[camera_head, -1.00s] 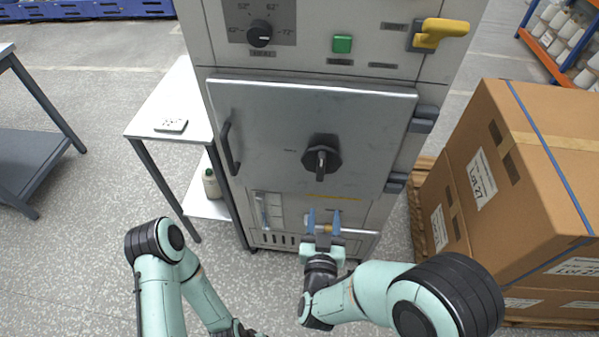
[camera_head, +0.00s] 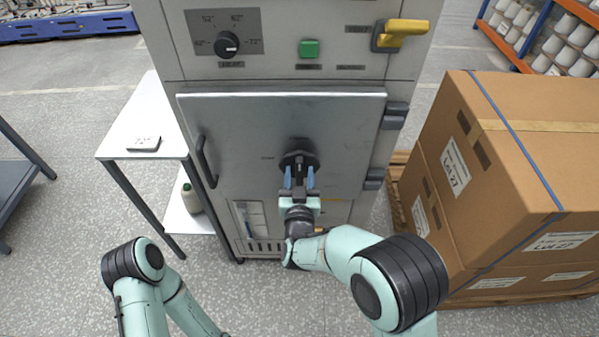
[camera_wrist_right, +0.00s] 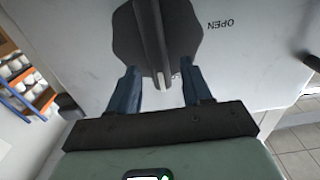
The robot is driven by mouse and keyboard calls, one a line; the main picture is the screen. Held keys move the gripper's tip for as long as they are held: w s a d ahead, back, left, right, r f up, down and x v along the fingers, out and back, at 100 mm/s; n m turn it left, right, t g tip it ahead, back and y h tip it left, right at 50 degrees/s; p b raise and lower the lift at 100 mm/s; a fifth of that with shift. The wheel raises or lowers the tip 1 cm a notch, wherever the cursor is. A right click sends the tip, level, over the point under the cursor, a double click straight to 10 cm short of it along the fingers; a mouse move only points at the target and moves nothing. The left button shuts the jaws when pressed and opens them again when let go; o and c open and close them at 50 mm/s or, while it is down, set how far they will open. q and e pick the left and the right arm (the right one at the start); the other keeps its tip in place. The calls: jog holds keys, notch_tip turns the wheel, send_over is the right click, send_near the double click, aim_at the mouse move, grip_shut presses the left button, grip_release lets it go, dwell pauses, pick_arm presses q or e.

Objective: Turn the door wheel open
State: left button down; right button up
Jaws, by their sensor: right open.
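The door wheel (camera_head: 296,158) is a black eight-sided knob with a raised bar handle on a closed grey cabinet door (camera_head: 240,125). The bar stands about upright in the head view. My right gripper (camera_head: 299,178) is open just below and in front of the wheel, its blue fingers pointing at it. In the right wrist view, the fingertips (camera_wrist_right: 160,75) are on either side of the lower end of the bar (camera_wrist_right: 153,40), with gaps on both sides. My left gripper is out of the frame.
A vertical door pull (camera_head: 205,162) is on the door's left, with hinges (camera_head: 394,116) on its right. A yellow handle (camera_head: 404,28) and green button (camera_head: 308,48) are above. A white side table (camera_head: 140,120) stands left; stacked cartons (camera_head: 530,150) stand close on the right.

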jog(key=shift+w, duration=0.5)
jog(key=shift+c, duration=0.3)
grip_shut()
